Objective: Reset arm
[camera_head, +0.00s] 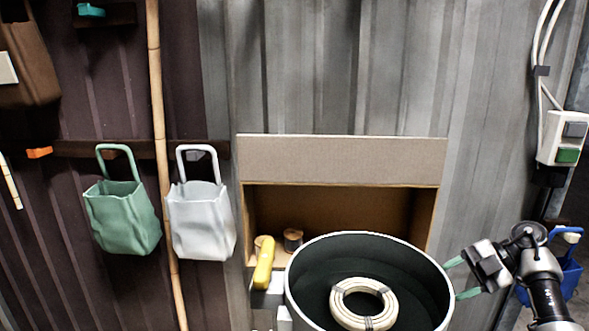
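My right gripper (460,278) comes in from the lower right. Its two green fingers are spread apart and point left towards the rim of a large dark round pot (311,262). Nothing shows between the fingers; I cannot tell whether the tips touch the pot. A pale coil (345,308), seemingly of rattan, lies inside the pot. My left gripper is not in view.
A wooden box shelf (340,160) is behind the pot, with small spools (292,240). A yellow object (264,262) stands left of the pot. A green bag (122,215), a white bag (200,218) and a bamboo pole (157,110) are at left. A switch box (562,140) is at right.

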